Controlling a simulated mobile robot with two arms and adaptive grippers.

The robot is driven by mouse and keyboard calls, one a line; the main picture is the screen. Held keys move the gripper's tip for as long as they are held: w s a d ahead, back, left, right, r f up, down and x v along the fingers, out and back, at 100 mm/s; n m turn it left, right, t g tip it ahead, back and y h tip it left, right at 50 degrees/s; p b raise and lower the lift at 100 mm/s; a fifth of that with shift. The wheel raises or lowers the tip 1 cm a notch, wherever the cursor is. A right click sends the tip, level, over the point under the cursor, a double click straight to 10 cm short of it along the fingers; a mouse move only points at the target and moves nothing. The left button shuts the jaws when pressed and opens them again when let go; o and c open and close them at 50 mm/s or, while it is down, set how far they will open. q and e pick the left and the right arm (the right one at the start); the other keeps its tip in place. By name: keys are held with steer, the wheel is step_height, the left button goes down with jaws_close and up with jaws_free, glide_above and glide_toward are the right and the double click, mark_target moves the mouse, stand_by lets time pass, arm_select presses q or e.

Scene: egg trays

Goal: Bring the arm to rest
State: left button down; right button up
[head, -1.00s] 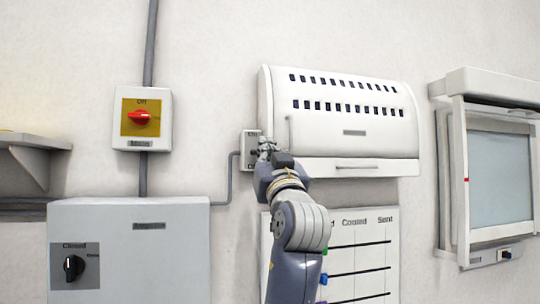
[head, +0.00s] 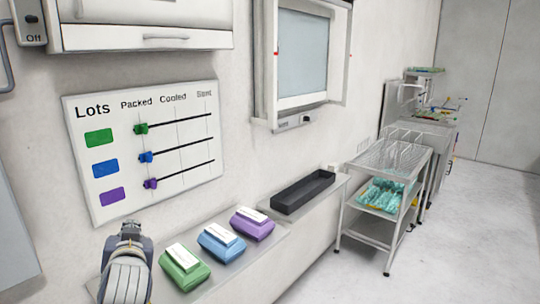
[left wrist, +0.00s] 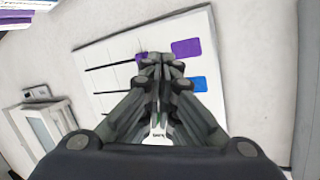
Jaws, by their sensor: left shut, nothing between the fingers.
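My left gripper (head: 130,230) shows at the lower left of the head view, in front of the wall below the lots board (head: 150,190). In the left wrist view its fingers (left wrist: 162,62) are together and hold nothing, with the tilted board (left wrist: 110,62) behind them. Nothing touches the gripper that I can see. My right gripper is not in either view.
A shelf (head: 215,283) below the board carries a green (head: 184,269), a blue (head: 221,244) and a purple egg carton (head: 253,224). A black tray (head: 303,191) lies farther right. A wire trolley (head: 380,200) stands beyond it. The floor at right is clear.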

arm_select(q)
steer(key=s+d+f+m+g+h, duration=0.1)
steer(key=s+d+f+g+h, duration=0.15)
steer(key=s+f, duration=0.65)
steer(key=s+d+f+m+g+h, duration=0.1)
steer(key=s+d+f+g+h, duration=0.15)
steer(key=s+f, duration=0.7)
steer(key=s+d+f+m+g+h, duration=0.1)
steer(key=s+d+f+g, duration=0.2)
steer(key=s+f, duration=0.4)
steer(key=s+d+f+m+g+h, duration=0.1)
steer(key=s+d+f+g, duration=0.15)
steer(key=s+f, duration=0.5)
steer(key=s+f+g, duration=0.1)
steer(key=s+f, duration=0.1)
steer(key=f, duration=1)
steer(key=s+f, duration=0.2)
steer(key=f, duration=1)
steer(key=s+a+f+g, duration=0.1)
steer(key=s+a+f, duration=0.1)
steer(key=s+f, duration=1.4)
steer(key=shift+s+a+f, duration=0.15)
steer(key=shift+s+f, duration=0.1)
steer(key=shift+f, duration=0.1)
